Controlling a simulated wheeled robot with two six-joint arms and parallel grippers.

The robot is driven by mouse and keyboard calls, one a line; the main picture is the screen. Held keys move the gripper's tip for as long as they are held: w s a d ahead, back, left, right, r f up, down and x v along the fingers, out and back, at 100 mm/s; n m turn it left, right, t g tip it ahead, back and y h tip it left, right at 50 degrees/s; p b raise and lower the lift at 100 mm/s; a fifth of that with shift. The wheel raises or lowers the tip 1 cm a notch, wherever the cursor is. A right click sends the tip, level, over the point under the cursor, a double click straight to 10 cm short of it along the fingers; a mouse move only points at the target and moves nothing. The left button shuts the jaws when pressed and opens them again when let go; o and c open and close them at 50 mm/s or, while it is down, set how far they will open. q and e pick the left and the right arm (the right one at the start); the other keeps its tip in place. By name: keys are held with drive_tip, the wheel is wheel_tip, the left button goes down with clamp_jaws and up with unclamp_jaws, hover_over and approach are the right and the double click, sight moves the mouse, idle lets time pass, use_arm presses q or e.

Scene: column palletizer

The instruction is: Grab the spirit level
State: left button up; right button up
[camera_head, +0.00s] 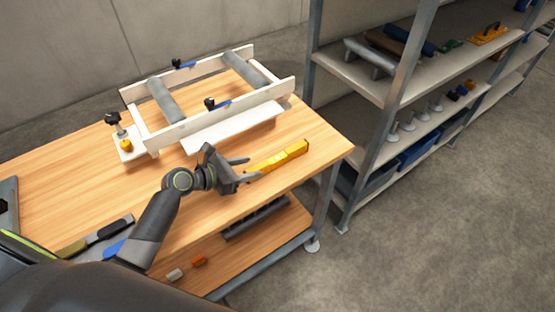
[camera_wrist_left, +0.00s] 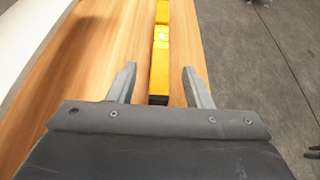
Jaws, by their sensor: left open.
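The spirit level (camera_head: 283,156) is a yellow bar lying on the wooden workbench (camera_head: 75,165), near its right end. It also shows in the left wrist view (camera_wrist_left: 160,62), running away from the gripper, with its dark near end between the fingers. My left gripper (camera_head: 252,168) is open at the near end of the level, with one finger to each side of it. In the left wrist view the fingers (camera_wrist_left: 160,88) are apart, with gaps between them and the level. I cannot tell how high the fingers are above the bench. My right gripper is not in view.
A white frame with grey rollers (camera_head: 160,100) stands at the back of the bench. A clamp (camera_head: 117,130) is at its left. Hand tools (camera_head: 105,232) lie at the front left. Metal shelving (camera_head: 380,90) stands right of the bench. Bare bench lies around the level.

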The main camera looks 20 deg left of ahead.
sight(261, 165)
use_arm(q)
drive_tip(key=x, duration=0.4)
drive_tip(key=shift+w+d+f+p, duration=0.15)
drive_tip(key=shift+w+d+p, duration=0.05)
drive_tip(key=shift+p, duration=0.15)
drive_tip(key=shift+w+d+f, duration=0.1)
drive_tip(key=shift+w+d, duration=0.05)
drive_tip(key=shift+w, duration=0.05)
drive_tip(key=shift+c, duration=0.2)
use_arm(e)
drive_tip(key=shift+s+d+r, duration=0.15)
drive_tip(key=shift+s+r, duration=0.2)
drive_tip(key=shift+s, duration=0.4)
use_arm(q)
clamp_jaws()
